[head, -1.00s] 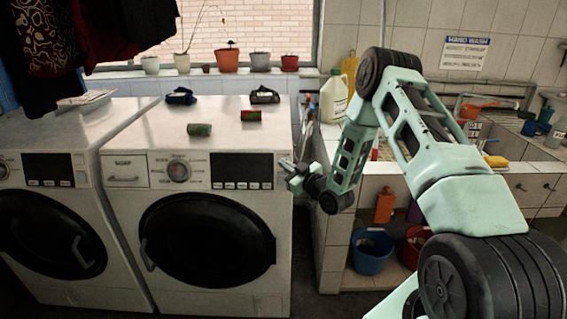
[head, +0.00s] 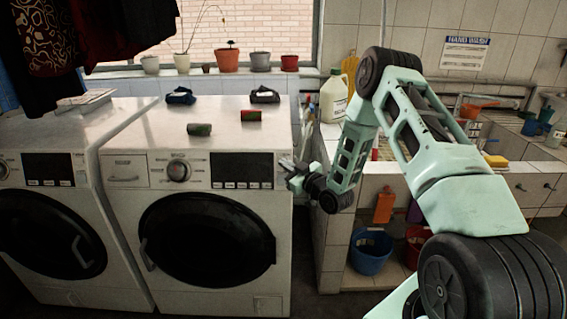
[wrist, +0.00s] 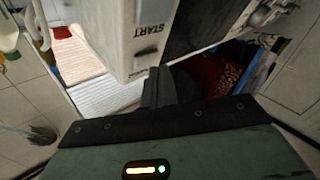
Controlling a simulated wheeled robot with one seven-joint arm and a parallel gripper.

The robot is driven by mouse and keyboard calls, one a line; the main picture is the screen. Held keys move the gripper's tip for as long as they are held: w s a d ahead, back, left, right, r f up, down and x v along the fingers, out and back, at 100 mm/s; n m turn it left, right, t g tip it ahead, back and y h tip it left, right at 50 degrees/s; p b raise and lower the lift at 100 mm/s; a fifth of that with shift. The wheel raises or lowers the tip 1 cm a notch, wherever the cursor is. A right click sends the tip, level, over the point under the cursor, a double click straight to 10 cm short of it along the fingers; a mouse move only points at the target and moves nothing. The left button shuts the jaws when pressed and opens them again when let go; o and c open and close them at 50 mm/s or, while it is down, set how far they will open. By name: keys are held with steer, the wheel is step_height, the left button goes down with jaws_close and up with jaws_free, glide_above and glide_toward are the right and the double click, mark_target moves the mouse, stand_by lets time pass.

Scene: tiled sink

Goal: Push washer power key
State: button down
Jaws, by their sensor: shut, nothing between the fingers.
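The right white washer (head: 215,282) stands with its door closed. Its control panel has a round knob (head: 179,171), a dark display (head: 241,165) and a row of small keys (head: 236,185) beneath it. My gripper (head: 286,165) is shut and empty at the panel's right edge. I cannot tell whether the fingertips touch the panel. No power label is legible.
A second washer (head: 50,240) stands to the left. A tiled sink counter (head: 333,210) and a blue bucket (head: 371,251) are to the right. Floor before the washers is clear.

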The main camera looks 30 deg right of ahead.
steer(key=shift+w+d+f, duration=0.1)
steer(key=shift+w+d, duration=0.1)
steer(key=shift+w, duration=0.05)
steer(key=shift+w+f+b, duration=0.1)
steer(key=shift+b, duration=0.25)
stand_by(0.4)
steer(key=shift+s+a+r, duration=0.2)
steer(key=shift+s+a, duration=0.05)
steer(key=shift+s, duration=0.2)
steer(key=s+a+r, duration=0.2)
steer(key=s+a, duration=0.1)
steer(key=s, duration=0.1)
steer(key=shift+s, duration=0.35)
steer(key=shift+a, duration=0.15)
stand_by(0.4)
